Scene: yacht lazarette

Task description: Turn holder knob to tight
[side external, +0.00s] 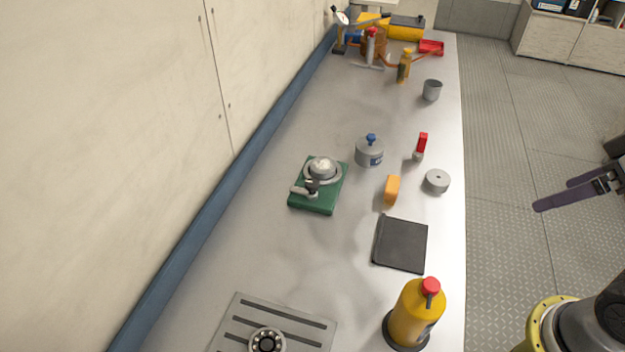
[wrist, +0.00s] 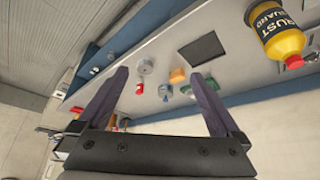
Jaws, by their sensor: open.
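A green-based holder (side external: 326,197) sits on the grey bench, left of the middle in the side view. It carries a round metal seat with a pale disc (side external: 323,167) in it. A small dark knob (side external: 313,185) with a light grey arm is at its front left; its setting is too small to read. In the wrist view, part of the green holder (wrist: 207,84) shows beside the right finger, its knob not clear. My gripper (side external: 553,195) is open and empty, out over the floor right of the bench, well apart from the holder. Its purple fingers (wrist: 160,74) frame the wrist view.
Near the holder stand a grey pot with blue knob (side external: 369,152), an orange block (side external: 392,190), a red-handled item (side external: 421,145), a grey disc (side external: 437,181) and a black pad (side external: 400,243). A yellow bottle (side external: 414,315) and slotted plate (side external: 282,315) are nearer. A wall bounds the left.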

